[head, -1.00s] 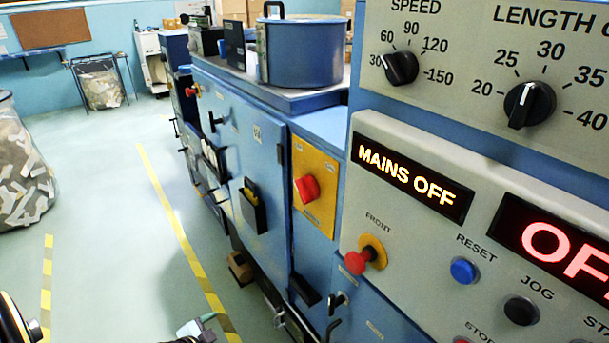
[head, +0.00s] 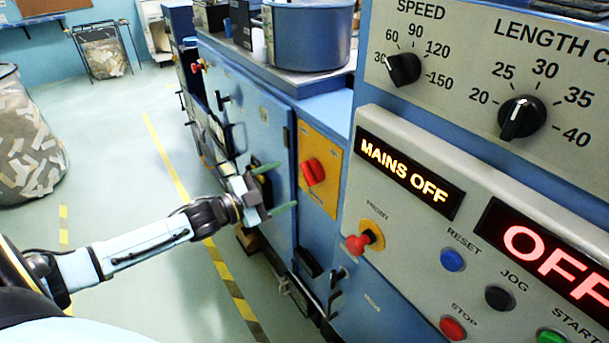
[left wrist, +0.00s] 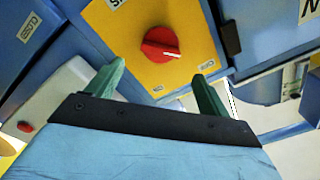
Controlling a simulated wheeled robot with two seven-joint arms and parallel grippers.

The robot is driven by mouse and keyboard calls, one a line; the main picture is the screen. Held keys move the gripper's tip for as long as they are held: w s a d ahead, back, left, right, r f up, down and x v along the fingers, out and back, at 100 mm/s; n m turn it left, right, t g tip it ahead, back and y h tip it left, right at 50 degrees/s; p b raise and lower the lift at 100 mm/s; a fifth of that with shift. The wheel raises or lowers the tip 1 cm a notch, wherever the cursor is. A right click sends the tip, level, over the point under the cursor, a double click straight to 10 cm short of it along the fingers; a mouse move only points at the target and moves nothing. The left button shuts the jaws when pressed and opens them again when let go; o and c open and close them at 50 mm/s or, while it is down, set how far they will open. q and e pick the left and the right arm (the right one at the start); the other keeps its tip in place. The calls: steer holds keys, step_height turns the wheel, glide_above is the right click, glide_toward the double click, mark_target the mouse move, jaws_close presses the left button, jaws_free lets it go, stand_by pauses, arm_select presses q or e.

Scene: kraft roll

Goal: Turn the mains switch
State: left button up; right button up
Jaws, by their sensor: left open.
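The mains switch (head: 313,172) is a red rotary knob on a yellow plate (head: 318,192) on the blue machine's side. In the left wrist view the red knob (left wrist: 161,44) stands beyond the fingertips, roughly between them, with a gap to it. My left gripper (head: 277,187) is open and empty, its two green fingers spread, to the left of the yellow plate in the head view. It also shows in the left wrist view (left wrist: 160,75). A lit display (head: 405,172) reads MAINS OFF. My right gripper is not in view.
The control panel (head: 470,215) at right carries a red FRONT button (head: 358,243), several other buttons, SPEED and LENGTH knobs and a red display. A blue cabinet door (head: 262,120) stands behind my left gripper. A bin of scraps (head: 25,140) stands at left; the floor between is clear.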

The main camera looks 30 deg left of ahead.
mark_target(305, 175)
arm_select(q)
steer(key=x, duration=0.7)
steer(key=shift+w+d, duration=0.1)
steer(key=shift+w, duration=0.2)
steer(key=c, duration=1)
